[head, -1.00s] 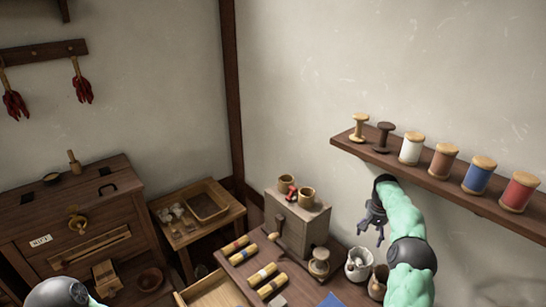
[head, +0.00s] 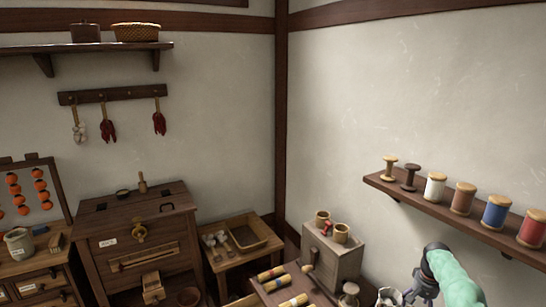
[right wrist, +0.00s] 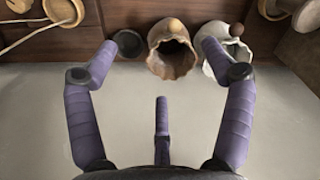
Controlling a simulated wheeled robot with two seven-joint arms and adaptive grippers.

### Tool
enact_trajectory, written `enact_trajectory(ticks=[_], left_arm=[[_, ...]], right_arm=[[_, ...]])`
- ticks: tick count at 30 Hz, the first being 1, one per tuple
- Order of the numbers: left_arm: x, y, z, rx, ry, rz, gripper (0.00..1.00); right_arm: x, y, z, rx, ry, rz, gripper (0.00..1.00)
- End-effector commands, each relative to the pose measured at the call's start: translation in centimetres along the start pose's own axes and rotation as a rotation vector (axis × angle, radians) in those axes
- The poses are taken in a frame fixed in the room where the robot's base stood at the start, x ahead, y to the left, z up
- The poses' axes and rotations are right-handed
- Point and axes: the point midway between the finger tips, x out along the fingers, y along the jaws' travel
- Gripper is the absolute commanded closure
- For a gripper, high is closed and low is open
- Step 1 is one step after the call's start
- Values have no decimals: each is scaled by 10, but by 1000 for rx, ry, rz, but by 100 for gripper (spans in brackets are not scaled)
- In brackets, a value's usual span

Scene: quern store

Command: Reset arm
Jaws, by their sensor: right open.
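My right arm comes in from the lower right of the head view, in a green sleeve. Its gripper (head: 420,288) hangs below the wall shelf of spools, partly cut by the bottom edge. In the right wrist view the right gripper (right wrist: 165,55) has its purple-grey fingers spread apart, with nothing between them. A brown pot (right wrist: 170,52) and a pale pot (right wrist: 222,50) lie beyond the fingertips. My left gripper is not in the head view.
A wall shelf (head: 450,206) with several thread spools is close above my right arm. A grey-brown mill box (head: 345,262) with two cups stands on the table, beside striped rolls (head: 272,273). A dark wooden chest (head: 138,235) stands at the left.

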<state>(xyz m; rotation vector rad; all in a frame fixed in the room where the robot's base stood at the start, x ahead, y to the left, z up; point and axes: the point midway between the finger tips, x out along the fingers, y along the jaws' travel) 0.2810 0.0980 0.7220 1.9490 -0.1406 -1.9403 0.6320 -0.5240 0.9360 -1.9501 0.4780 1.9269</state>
Motion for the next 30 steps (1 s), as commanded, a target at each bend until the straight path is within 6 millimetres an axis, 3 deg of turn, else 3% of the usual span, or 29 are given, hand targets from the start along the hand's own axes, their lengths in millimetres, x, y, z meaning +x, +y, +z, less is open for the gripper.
enact_trajectory(ticks=[11, 17, 23, 30], left_arm=[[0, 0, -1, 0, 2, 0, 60], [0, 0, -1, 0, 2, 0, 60], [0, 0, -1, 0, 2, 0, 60], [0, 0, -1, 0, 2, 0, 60]], right_arm=[[58, -52, 23, -83, -8, -57, 18], [106, -97, 57, -142, -16, -112, 18], [168, -160, 133, -212, -29, -197, 18], [219, -211, 256, -258, -53, -281, 18]])
